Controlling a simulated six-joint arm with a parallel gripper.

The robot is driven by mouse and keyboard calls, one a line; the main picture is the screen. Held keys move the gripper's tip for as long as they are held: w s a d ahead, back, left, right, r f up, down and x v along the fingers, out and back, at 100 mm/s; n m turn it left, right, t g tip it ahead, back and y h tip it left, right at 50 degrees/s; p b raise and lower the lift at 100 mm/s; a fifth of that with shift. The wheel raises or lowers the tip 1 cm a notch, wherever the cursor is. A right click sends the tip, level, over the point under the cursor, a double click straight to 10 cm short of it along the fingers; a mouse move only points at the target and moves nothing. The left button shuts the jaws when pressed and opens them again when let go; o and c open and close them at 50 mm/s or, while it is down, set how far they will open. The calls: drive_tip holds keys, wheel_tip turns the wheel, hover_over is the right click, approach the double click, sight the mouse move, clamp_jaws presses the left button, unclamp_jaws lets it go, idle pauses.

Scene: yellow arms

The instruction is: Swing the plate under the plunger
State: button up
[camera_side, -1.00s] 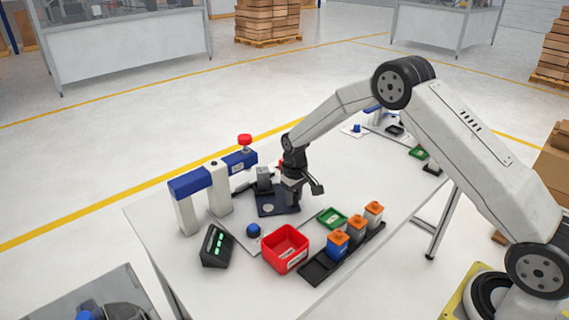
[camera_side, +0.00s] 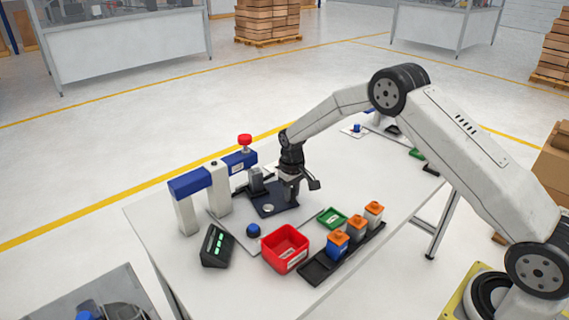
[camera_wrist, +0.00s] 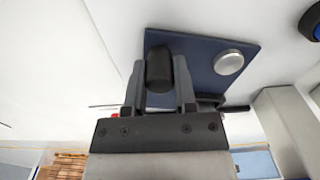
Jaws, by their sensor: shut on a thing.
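The dark blue plate (camera_side: 279,208) lies flat on the bench, with a silver disc (camera_side: 268,208) on it. It also shows in the wrist view (camera_wrist: 207,72), with the disc (camera_wrist: 228,61) near one corner. My gripper (camera_side: 290,196) is down over the plate's right part, shut on an upright black handle (camera_wrist: 158,68). The press (camera_side: 188,187) has a blue top and white posts; a red knob (camera_side: 245,139) tops its head. The plunger's lower end is hard to make out. The silver disc is in front of the press head, not visibly under it.
A dark grey upright block (camera_side: 256,181) stands at the plate's far left edge.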

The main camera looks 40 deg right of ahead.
drive_tip(key=shift+w+d, duration=0.1)
drive_tip(key=shift+w, duration=0.05)
drive_tip(key=shift+w+d, duration=0.1)
drive_tip(key=shift+w, duration=0.95)
idle(0.5)
drive_tip(key=o, duration=0.7)
drive_tip(key=shift+c, duration=0.2)
wheel_tip(320, 180, up, 8)
drive_tip(key=shift+f, duration=0.25)
idle(0.4)
drive_tip(key=shift+s+r, duration=0.1)
drive_tip(key=shift+s, duration=0.05)
idle(0.3)
